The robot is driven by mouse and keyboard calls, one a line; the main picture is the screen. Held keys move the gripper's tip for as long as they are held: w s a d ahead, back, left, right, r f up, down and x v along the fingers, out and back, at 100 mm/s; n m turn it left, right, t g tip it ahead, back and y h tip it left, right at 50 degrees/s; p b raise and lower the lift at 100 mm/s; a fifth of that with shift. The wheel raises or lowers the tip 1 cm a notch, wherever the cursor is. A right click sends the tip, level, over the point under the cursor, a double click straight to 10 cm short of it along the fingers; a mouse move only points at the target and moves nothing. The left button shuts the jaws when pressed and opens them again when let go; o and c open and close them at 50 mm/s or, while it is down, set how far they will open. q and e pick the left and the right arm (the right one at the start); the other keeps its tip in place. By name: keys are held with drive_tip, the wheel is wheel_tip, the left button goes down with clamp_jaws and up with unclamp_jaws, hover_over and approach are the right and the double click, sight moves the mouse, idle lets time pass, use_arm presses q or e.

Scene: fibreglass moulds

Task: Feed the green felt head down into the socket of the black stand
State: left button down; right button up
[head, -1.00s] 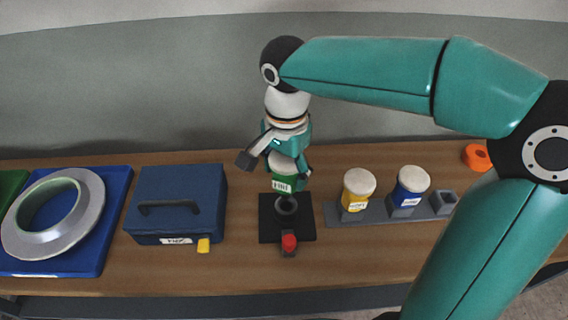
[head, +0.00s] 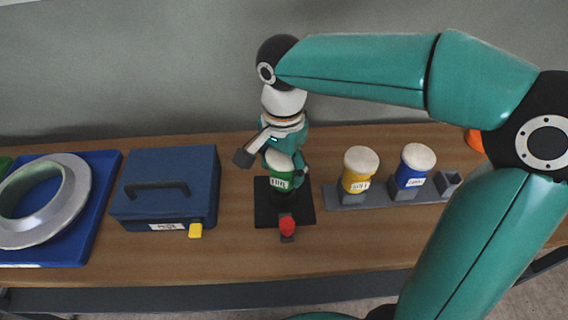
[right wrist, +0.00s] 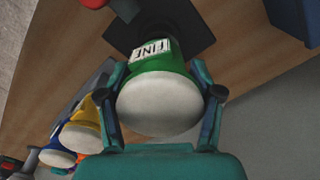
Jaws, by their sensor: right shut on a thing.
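The green felt head (head: 279,180) has a white felt top and a white label reading FINE. My right gripper (head: 281,172) is shut on it from above, and it also shows between the two fingers in the right wrist view (right wrist: 158,82). The black stand (head: 265,214) lies on the bench under it. The head's lower end is at the socket, which it hides, so I cannot tell how deep it sits. The stand has a red knob (head: 287,226) at its front. My left gripper is not in view.
A grey rack (head: 345,200) right of the stand holds a yellow head (head: 358,178) and a blue head (head: 412,172), with one empty place (head: 449,182). A blue case (head: 172,185) stands left. A grey ring (head: 75,205) lies on a blue tray (head: 92,240) farther left.

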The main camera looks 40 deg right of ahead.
drive_tip(key=shift+f+b, duration=0.4)
drive_tip(key=shift+f, duration=0.1)
drive_tip(key=o, duration=1.5)
drive_tip(key=shift+s, duration=0.1)
wheel_tip(320, 180, up, 10)
drive_tip(key=shift+r, duration=0.95)
